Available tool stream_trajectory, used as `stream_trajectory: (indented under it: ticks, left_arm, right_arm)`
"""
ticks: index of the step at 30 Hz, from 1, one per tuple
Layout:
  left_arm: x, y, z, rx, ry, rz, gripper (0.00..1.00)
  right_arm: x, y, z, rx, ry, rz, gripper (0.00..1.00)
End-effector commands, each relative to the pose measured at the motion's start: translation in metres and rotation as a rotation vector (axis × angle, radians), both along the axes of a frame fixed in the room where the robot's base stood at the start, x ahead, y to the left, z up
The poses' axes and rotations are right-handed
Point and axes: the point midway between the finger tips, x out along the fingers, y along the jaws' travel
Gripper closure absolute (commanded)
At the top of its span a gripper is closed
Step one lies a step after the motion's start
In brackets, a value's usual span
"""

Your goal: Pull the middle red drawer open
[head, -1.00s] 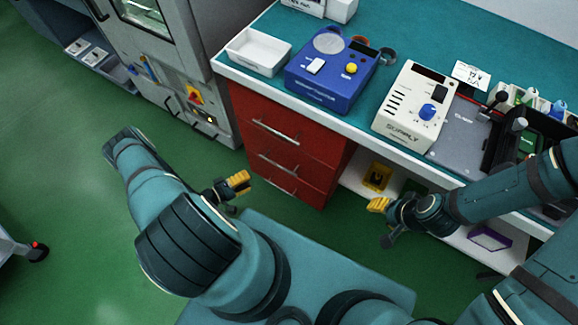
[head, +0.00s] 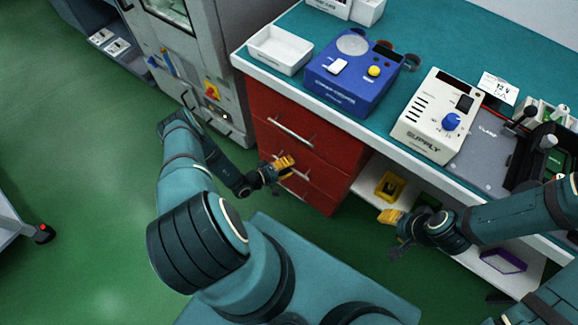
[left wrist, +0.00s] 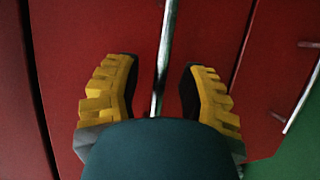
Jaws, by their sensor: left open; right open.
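The middle red drawer (left wrist: 215,30) fills much of the left wrist view, and its front looks closed. Its long silver handle (left wrist: 162,60) runs between the two yellow fingers of my left gripper (left wrist: 158,95). Those fingers are open, one on each side of the handle, with a gap on both sides. In the head view my left gripper (head: 283,165) is at the middle drawer's front and hides part of the handle. My right gripper (head: 391,216) is open and empty, in front of the shelf under the bench.
The top drawer's handle (head: 291,132) is above my left gripper. The teal bench (head: 420,65) holds a white tray (head: 280,50), a blue device (head: 352,75) and a supply box (head: 437,115). A grey cabinet (head: 190,60) stands left of the drawers. Green floor is open at left.

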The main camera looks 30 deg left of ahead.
Motion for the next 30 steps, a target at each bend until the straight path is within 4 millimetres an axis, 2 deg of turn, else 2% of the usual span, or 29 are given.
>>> stream_trajectory:
  ticks: [9,11,12,13,23,26,30]
  left_arm:
    - [0.002,-0.001,0.0,0.0,-0.001,0.0,0.59]
    - [0.002,-0.001,0.0,0.0,-0.001,0.0,0.8]
    - [0.002,-0.001,0.0,0.0,-0.001,0.0,0.95]
    - [0.002,-0.001,0.0,-0.001,-0.001,-0.001,1.0]
    - [-0.003,-0.001,0.0,-0.001,0.0,0.0,1.0]
    - [-0.012,0.0,0.001,-0.002,0.001,0.0,1.0]
    - [-0.034,0.001,0.001,-0.004,0.003,0.001,1.0]
  right_arm:
    - [0.0,0.0,0.0,0.0,0.0,0.0,0.53]
    - [0.0,0.0,0.0,0.0,0.0,0.0,0.53]
    - [0.0,0.0,0.0,0.0,0.0,0.0,0.53]
    - [0.0,0.0,0.0,0.0,0.0,0.0,0.53]
    - [0.0,0.0,0.002,0.0,0.0,0.0,0.53]
    - [-0.001,0.0,0.005,0.0,0.002,0.001,0.53]
    - [-0.002,0.0,0.012,0.001,0.005,0.001,0.53]
